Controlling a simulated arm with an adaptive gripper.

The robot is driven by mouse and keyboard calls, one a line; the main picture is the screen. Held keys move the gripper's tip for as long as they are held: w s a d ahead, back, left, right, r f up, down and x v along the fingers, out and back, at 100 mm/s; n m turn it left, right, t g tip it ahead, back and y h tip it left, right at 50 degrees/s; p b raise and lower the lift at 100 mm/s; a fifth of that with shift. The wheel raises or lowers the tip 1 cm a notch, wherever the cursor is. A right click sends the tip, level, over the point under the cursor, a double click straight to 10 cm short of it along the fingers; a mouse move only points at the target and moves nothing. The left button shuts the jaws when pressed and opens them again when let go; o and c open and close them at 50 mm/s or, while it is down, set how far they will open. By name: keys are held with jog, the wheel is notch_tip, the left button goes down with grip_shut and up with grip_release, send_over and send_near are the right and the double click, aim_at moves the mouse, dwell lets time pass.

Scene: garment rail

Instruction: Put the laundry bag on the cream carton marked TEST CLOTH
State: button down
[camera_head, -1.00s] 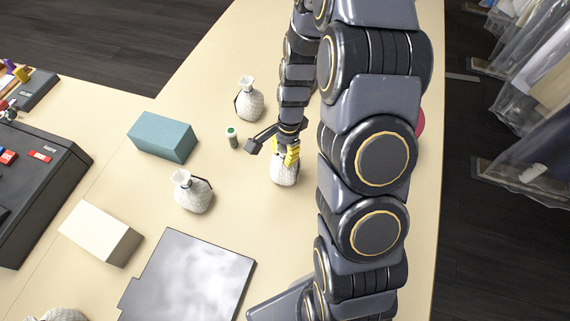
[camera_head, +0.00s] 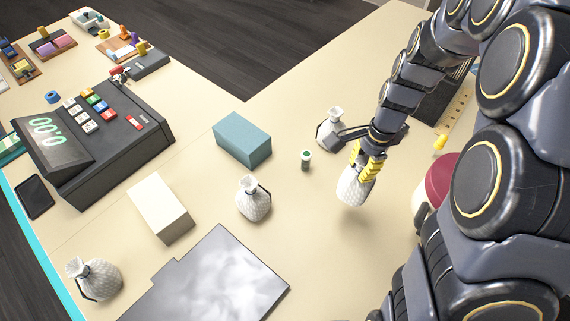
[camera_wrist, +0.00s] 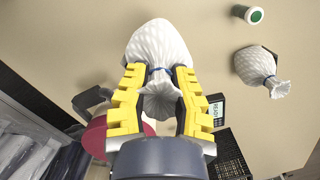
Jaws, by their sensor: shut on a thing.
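My gripper (camera_head: 366,163) is shut on the neck of a white textured laundry bag (camera_head: 352,190). In the wrist view the yellow fingers (camera_wrist: 157,76) close on both sides of the bag (camera_wrist: 160,45) at its dark blue tie. The bag hangs upright and looks a little above the table; the exact gap is hard to tell. A cream carton (camera_head: 160,208) lies left of it with its plain top bare. No lettering on the carton is readable from here.
Other white bags stand near the gripper (camera_head: 330,127), mid-table (camera_head: 254,199) and front left (camera_head: 95,278). A teal box (camera_head: 243,139), a green-capped bottle (camera_head: 305,159), a grey flat sheet (camera_head: 215,285) and a cash register (camera_head: 95,140) surround the carton. A red-and-cream round object (camera_head: 437,182) is at right.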

jog(key=w+a+r+n, duration=0.3)
jog(key=a+n, duration=0.2)
jog(key=a, duration=0.7)
jog(key=s+a+r+n, duration=0.3)
jog(key=a+n, duration=0.1)
jog(key=a, duration=0.4)
jog(key=s+a+r+n+g+h, duration=0.1)
jog(key=s+a+r+n, duration=0.1)
jog(key=s+a+n, duration=0.35)
jog(key=s+a+r+n, duration=0.1)
jog(key=a+r+n, duration=0.15)
jog(key=a, duration=0.65)
jog(key=w+a+f, duration=0.9)
jog(key=a+f, duration=0.1)
jog(key=f, duration=0.2)
jog(key=shift+a+f, duration=0.2)
jog(key=shift+f, duration=0.1)
